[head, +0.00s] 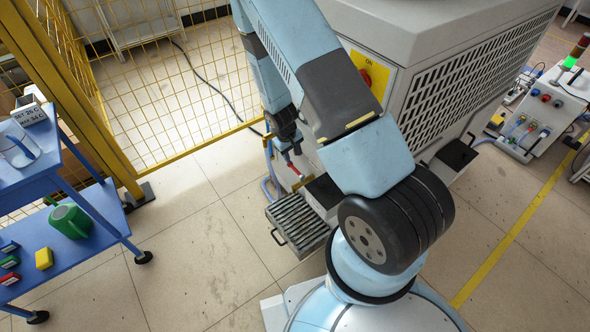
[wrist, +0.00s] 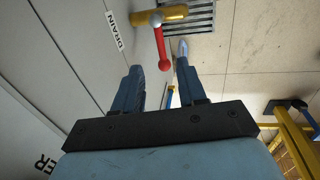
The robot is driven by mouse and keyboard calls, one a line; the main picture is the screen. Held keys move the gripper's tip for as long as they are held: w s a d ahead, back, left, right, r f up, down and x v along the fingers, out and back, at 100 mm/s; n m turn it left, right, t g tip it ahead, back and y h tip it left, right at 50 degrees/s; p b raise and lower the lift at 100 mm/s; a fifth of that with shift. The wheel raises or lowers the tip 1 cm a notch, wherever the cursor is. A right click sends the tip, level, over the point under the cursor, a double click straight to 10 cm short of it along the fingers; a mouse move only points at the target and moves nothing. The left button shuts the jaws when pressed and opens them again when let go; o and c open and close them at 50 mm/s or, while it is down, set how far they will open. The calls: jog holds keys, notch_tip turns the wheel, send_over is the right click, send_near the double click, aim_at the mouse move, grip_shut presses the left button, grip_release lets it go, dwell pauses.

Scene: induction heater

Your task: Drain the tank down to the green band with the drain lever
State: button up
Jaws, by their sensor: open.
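The drain lever (wrist: 160,42) is red with a round knob and hangs from a brass valve (wrist: 172,14) beside a white DRAIN label (wrist: 113,31). In the head view the lever (head: 294,169) shows small, just below my gripper (head: 291,147). In the wrist view my gripper (wrist: 161,70) is open, one finger on each side of the knob in the picture. I cannot tell whether the knob is in depth between the fingertips or just beyond them. No grip on it shows. The tank's level and the green band are not in view.
A floor grate (head: 301,229) lies below the valve, in front of the grey cabinet (head: 425,40). A yellow mesh fence (head: 150,100) stands behind. A blue cart (head: 85,225) with a green can (head: 69,221) is at left. The floor between is clear.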

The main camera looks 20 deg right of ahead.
aim_at(297, 171)
jog(key=f, duration=0.3)
jog(key=d+f, duration=0.1)
jog(key=f, duration=0.3)
jog(key=d+f, duration=0.1)
jog(key=f, duration=0.2)
jog(key=shift+w+f, duration=0.15)
jog(key=shift+w, duration=0.15)
grip_shut()
dwell(0.3)
